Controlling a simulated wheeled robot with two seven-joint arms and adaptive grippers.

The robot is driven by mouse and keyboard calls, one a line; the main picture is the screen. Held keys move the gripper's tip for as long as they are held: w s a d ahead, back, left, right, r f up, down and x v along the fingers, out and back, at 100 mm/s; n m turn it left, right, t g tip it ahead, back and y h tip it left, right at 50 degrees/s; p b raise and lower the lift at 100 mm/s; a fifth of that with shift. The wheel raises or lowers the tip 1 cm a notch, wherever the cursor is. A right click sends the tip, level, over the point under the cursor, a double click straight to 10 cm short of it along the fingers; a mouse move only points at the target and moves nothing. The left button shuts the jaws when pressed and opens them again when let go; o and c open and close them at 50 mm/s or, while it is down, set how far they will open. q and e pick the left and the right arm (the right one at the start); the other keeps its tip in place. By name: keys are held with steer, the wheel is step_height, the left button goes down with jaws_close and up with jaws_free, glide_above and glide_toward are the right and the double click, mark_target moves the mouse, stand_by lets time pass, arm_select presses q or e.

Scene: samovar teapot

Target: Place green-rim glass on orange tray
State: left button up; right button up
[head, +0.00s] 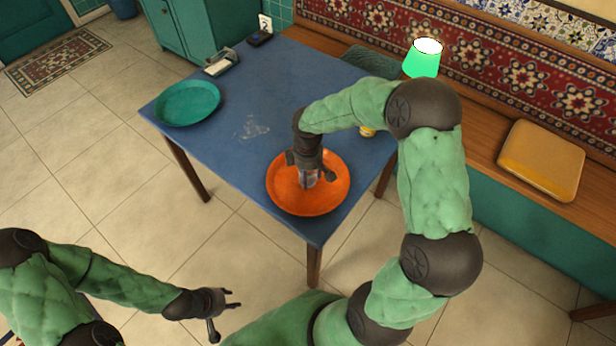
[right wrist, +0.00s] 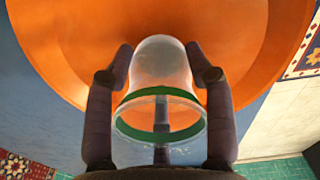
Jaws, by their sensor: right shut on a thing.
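The green-rim glass (right wrist: 160,70) is clear, with a green band at its rim. In the right wrist view its rim faces the camera and its narrower end points toward the orange tray (right wrist: 240,60). My right gripper (right wrist: 160,58) has a finger on each side of the glass and is shut on it. In the head view my right gripper (head: 309,174) is over the orange tray (head: 335,196), with the glass (head: 307,180) partly hidden below it. I cannot tell whether the glass touches the tray. My left gripper (head: 226,310) is open and empty above the floor.
The blue table (head: 225,140) carries a teal tray (head: 187,103) at its left corner and small dark and metallic items (head: 221,64) at the back. A green lamp (head: 422,60) and a yellow cushion (head: 541,160) are by the bench. The table's middle is mostly clear.

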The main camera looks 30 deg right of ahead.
steer(key=shift+f, duration=0.1)
steer(key=o, duration=1.2)
steer(key=shift+r+p, duration=2.55)
steer(key=shift+r, duration=3.6)
